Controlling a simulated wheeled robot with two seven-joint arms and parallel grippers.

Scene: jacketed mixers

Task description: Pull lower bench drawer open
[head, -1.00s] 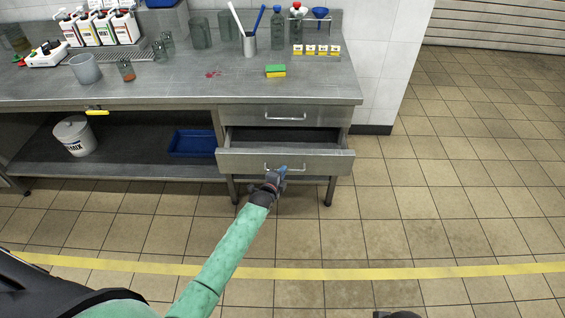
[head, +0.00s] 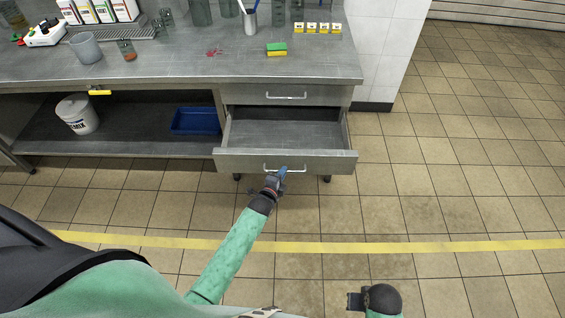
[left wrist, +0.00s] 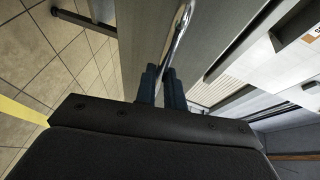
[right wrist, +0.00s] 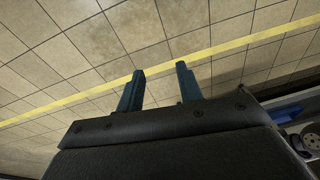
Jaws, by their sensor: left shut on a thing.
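The lower bench drawer (head: 235,162) stands pulled out from under the steel bench, with its bare interior floor showing and nothing in it. Its bar handle (head: 298,170) is on the front panel, and the handle also shows in the left wrist view (left wrist: 181,38). My left gripper (head: 281,176) is shut on this handle; its blue fingers (left wrist: 164,82) lie on both sides of the bar. The upper drawer (head: 252,94) is closed. My right gripper (right wrist: 158,82) is open and empty, low over the floor at the bottom of the head view.
The bench top (head: 180,70) holds a sponge (head: 276,49), a grey beaker (head: 86,48) and bottles. A white bucket (head: 77,115) and a blue tray (head: 195,121) are on the lower shelf. Tiled floor with a yellow line (head: 420,246) is free in front and right.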

